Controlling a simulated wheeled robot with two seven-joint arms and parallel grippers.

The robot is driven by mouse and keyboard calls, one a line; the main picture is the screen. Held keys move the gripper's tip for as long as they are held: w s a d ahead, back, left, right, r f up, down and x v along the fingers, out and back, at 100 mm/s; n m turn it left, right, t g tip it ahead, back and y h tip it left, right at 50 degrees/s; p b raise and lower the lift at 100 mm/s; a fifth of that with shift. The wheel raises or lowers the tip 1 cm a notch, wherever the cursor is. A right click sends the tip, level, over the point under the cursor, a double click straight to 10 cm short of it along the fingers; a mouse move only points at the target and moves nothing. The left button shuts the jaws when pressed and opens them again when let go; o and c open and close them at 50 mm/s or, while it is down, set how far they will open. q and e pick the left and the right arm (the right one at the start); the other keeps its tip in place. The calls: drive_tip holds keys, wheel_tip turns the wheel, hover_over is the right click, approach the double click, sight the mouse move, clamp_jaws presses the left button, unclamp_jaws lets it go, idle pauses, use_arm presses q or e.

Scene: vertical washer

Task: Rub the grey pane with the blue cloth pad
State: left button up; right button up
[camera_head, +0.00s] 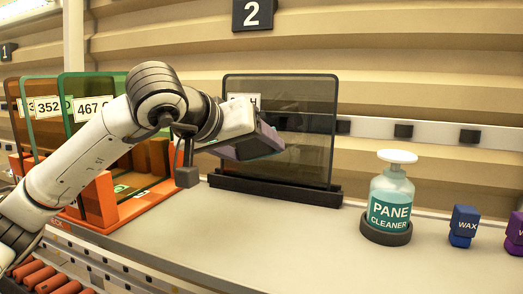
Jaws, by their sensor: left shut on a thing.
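The grey pane (308,112) stands upright in a dark base rail (300,192) on the counter, with a small white label partly hidden behind my arm. My left gripper (248,139) is in front of the pane's left part, shut on a flat, dark bluish-purple piece that appears to be the blue cloth pad (262,142). The fingertips are mostly hidden. I cannot tell whether the pad touches the pane. My right gripper is not in view.
Tinted panes (76,88) with number labels stand in an orange rack (100,200) at the left. A pane cleaner bottle (390,205) stands in a dark ring to the right. Blue wax (464,226) and purple wax (515,232) sit further right. The front counter is clear.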

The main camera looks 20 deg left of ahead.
use_arm(q)
drive_tip(key=shift+s+a, duration=0.1)
drive_tip(key=shift+a, duration=0.8)
drive_tip(key=shift+s+d+r+b, duration=0.15)
drive_tip(key=shift+s+b, duration=0.1)
drive_tip(key=shift+s, duration=0.9)
drive_tip(key=shift+s+d+r+b, duration=0.1)
drive_tip(key=shift+s+r+b, duration=0.1)
drive_tip(key=shift+s, duration=1.65)
drive_tip(key=s, duration=0.3)
drive_tip(key=shift+d+r, duration=0.1)
drive_tip(key=shift+r, duration=0.1)
